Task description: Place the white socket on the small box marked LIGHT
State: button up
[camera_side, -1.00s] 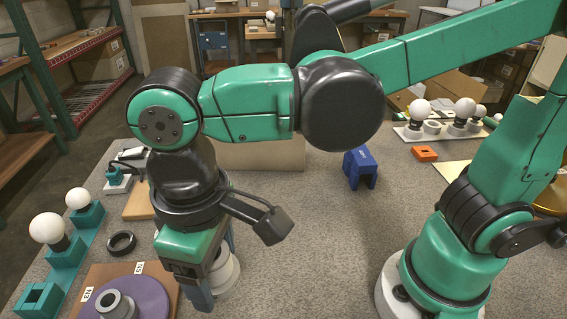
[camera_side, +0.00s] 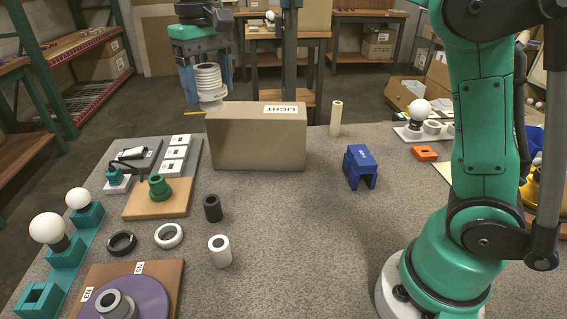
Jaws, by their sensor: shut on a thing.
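The small box (camera_side: 255,142) is tan cardboard and stands at the far edge of the table, with an upside-down LIGHT label on its top. The socket is upright and raised, near the box's left end in the picture. Its lower end slightly overlaps the box's top left corner; I cannot tell its exact depth relative to the box.
A blue bracket (camera_side: 360,167) and a cream cylinder (camera_side: 336,118) stand right of the box. A dark cylinder (camera_side: 212,208), a white cylinder (camera_side: 220,251) and rings lie in front. A wooden board with a green part (camera_side: 159,188) is at left. The table middle is clear.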

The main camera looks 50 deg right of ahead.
aim_at(272, 115)
jog(key=w+d+f+m, duration=0.1)
jog(key=d, duration=0.4)
jog(key=w+d+f+m, duration=0.1)
jog(key=d, duration=0.5)
jog(key=d+f+m, duration=0.2)
jog(key=d, duration=0.4)
jog(key=shift+w, duration=0.4)
jog(key=shift+f, duration=2.35)
jog(key=shift+f, duration=0.15)
jog(key=o, duration=1.3)
jog(key=shift+c, duration=0.2)
